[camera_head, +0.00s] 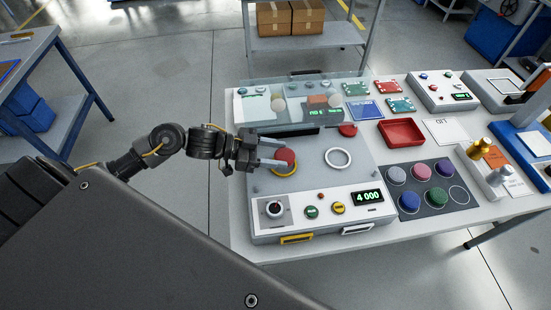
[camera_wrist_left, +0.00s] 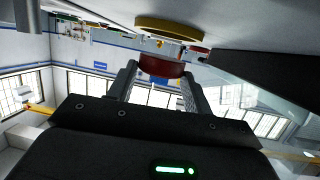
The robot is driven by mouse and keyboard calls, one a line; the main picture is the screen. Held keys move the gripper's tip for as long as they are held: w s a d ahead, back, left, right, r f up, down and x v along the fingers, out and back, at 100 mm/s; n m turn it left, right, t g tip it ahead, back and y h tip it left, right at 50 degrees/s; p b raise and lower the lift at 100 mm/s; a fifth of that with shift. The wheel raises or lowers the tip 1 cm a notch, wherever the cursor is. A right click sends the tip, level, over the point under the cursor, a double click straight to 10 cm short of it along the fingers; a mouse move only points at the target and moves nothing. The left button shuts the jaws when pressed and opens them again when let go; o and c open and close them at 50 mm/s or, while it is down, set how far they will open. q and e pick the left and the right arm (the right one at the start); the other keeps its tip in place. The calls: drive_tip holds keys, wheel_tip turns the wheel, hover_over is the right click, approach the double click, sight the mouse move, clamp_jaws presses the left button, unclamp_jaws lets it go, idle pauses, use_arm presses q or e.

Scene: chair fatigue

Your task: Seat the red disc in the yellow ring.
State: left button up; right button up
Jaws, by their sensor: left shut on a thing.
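My left gripper (camera_head: 273,157) is shut on the red disc (camera_head: 287,156), with one finger on each side of it. It is over the yellow ring (camera_head: 285,174) on the grey test machine's top plate (camera_head: 310,179). The disc covers the ring's far part in the head view. In the left wrist view, which looks upside down, the red disc (camera_wrist_left: 162,66) sits between the fingers. The yellow ring (camera_wrist_left: 168,27) is beyond it, with a gap between them. A white ring (camera_head: 338,158) to the right is empty. My right gripper is not in view.
A clear guard (camera_head: 300,90) stands behind the plate. Another red piece (camera_head: 347,130) lies at its back right. The control panel (camera_head: 320,205) reads 4 000. A dark mat (camera_head: 437,199) with several coloured discs and a red tray (camera_head: 401,133) are to the right.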

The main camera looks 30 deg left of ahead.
use_arm(q)
wheel_tip(320, 180, down, 2)
drive_tip(key=shift+f+p, duration=0.15)
drive_tip(key=shift+p, duration=0.3)
drive_tip(key=shift+f, duration=0.3)
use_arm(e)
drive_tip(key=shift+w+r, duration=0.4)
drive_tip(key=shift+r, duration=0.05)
use_arm(q)
drive_tip(key=shift+f, duration=0.15)
